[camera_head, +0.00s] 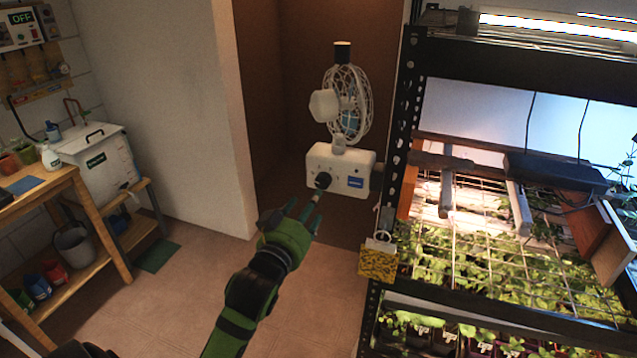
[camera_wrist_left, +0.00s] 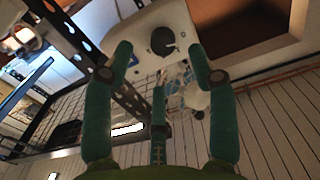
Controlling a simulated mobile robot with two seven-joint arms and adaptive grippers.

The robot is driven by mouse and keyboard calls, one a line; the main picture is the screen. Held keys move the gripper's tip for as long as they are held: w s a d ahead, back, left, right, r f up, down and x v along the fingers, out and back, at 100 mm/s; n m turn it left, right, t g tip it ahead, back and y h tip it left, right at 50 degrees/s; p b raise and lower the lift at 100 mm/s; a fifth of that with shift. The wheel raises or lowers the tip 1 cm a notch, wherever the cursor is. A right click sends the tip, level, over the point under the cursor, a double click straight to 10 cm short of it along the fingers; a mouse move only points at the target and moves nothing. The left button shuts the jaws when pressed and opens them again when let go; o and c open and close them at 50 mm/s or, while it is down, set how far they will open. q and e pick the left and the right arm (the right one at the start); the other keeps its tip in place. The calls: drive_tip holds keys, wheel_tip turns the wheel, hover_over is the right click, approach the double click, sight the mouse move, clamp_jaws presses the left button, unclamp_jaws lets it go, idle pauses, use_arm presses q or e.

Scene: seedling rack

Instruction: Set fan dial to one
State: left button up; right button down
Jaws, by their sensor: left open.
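The fan (camera_head: 345,105) has a white caged head on a white box base (camera_head: 352,163) with a blue label. A round black dial (camera_head: 322,180) is on the base's front, at the lower left. My green left gripper (camera_head: 306,212) is just below and in front of the dial, with its fingers spread and empty. In the left wrist view the dial (camera_wrist_left: 162,41) shows between and beyond the open fingertips (camera_wrist_left: 163,62). The dial appears apart from the fingers. Its setting is too small to read.
A black-framed plant rack (camera_head: 398,130) with seedlings under a lamp stands close on the right, with a yellow block (camera_head: 379,262) at its corner post. A wall edge (camera_head: 236,120) is left of the fan. A wooden bench (camera_head: 75,215) is far left.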

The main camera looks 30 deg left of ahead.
sight(321, 185)
use_arm(q)
drive_tip(key=p+x, duration=0.1)
drive_tip(key=x, duration=0.2)
drive_tip(key=r+p+x, duration=0.1)
drive_tip(key=x, duration=0.1)
drive_tip(key=shift+w+r+p, duration=0.1)
drive_tip(key=shift+w+p, duration=0.25)
drive_tip(key=shift+w, duration=0.05)
drive_tip(key=shift+w+a, duration=0.2)
drive_tip(key=shift+w, duration=0.25)
use_arm(e)
drive_tip(key=r, duration=0.3)
drive_tip(key=shift+w+d, duration=0.1)
drive_tip(key=shift+d, duration=0.1)
use_arm(q)
drive_tip(key=c, duration=1.2)
